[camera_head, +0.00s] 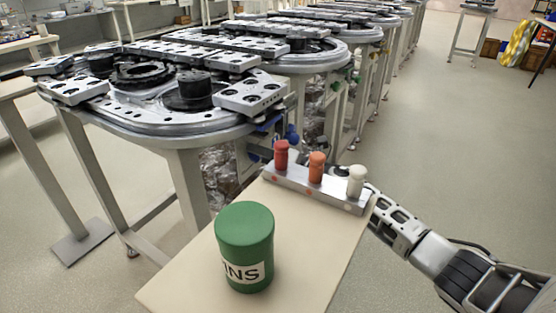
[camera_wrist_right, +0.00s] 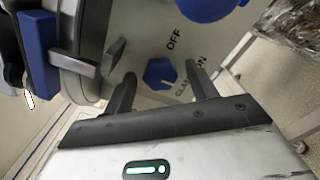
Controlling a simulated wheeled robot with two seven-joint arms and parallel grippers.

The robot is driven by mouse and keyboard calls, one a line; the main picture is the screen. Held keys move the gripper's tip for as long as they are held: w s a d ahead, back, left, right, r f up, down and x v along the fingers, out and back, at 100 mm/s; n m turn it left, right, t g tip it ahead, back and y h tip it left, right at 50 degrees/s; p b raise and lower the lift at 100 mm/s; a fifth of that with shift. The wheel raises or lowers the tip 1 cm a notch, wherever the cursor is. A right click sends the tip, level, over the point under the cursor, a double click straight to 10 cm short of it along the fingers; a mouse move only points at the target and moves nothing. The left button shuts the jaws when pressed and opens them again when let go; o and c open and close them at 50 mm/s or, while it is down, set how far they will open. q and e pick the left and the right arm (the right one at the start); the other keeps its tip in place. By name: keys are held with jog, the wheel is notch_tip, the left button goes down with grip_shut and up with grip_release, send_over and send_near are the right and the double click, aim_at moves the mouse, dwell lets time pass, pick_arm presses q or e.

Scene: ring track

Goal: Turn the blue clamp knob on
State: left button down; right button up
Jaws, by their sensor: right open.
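The blue clamp knob (camera_wrist_right: 158,73) is a small faceted knob on a pale panel (camera_wrist_right: 142,38) in the right wrist view. The word OFF is printed above it, and CLAMP, partly covered, and ON are printed below and to the right. I cannot tell for sure which way its pointer faces. My right gripper (camera_wrist_right: 160,76) is open, with one dark finger on each side of the knob and gaps to it; contact does not show. In the head view my right arm (camera_head: 428,247) reaches in from the right, its fingers hidden behind the bench top. My left gripper is not in view.
A cream bench (camera_head: 190,285) holds a green canister (camera_head: 245,225) and a metal rack (camera_head: 300,186) with red, orange and white pegs. The ring track (camera_head: 190,120) stands behind. A larger blue part (camera_wrist_right: 210,6) sits above the knob.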

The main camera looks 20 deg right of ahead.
jog(key=v, duration=1.5)
jog(key=shift+s+d, duration=0.25)
jog(key=shift+d, duration=0.05)
jog(key=x, duration=1.6)
